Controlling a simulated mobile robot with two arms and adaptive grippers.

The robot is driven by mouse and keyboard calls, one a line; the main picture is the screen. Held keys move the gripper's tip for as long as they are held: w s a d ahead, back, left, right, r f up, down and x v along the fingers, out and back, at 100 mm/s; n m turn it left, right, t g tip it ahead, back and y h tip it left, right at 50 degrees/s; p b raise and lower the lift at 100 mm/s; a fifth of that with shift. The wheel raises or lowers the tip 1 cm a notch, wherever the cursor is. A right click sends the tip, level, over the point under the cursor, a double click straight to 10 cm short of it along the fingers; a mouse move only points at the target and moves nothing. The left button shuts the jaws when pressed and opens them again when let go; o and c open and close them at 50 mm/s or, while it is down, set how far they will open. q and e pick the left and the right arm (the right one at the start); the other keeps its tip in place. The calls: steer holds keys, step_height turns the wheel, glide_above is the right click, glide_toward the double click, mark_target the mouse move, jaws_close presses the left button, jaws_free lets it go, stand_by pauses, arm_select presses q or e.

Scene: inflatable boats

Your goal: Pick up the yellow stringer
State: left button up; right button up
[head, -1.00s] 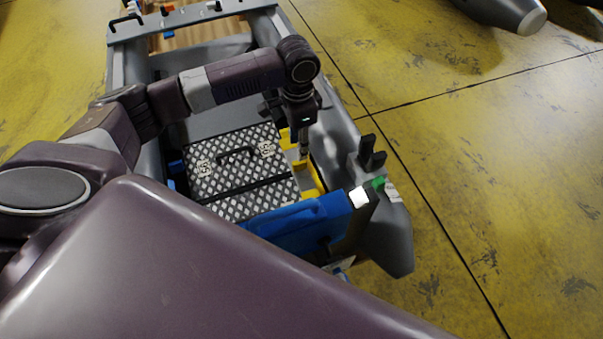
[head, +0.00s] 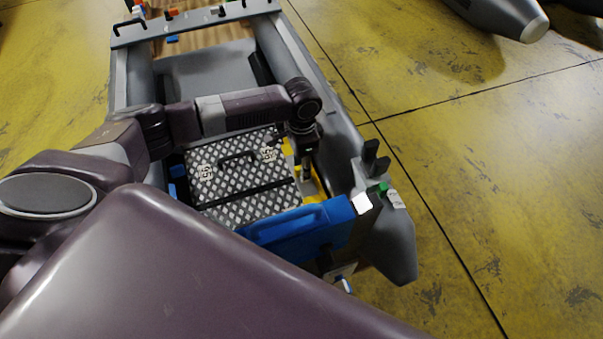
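The yellow stringer (head: 311,188) lies inside the grey inflatable boat, along the right side of the checker-plate floor panel. Only parts of its yellow surface show, and my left gripper and arm cover some of it. My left gripper (head: 306,175) points down into the gap between the panel and the right tube, right at the stringer. Its fingertips are small and dark, so I cannot tell whether they are open, or whether they touch the stringer. My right gripper does not show.
The checker-plate panel (head: 238,178) with black handles fills the boat's near part. A blue piece (head: 295,228) lies across the near end. The boat's right tube (head: 332,120) stands close beside my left gripper. Yellow floor (head: 480,150) is clear at right.

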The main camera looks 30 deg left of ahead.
arm_select(q)
jaws_close()
step_height(320, 180, up, 20)
steer(key=shift+p, duration=0.3)
stand_by(0.4)
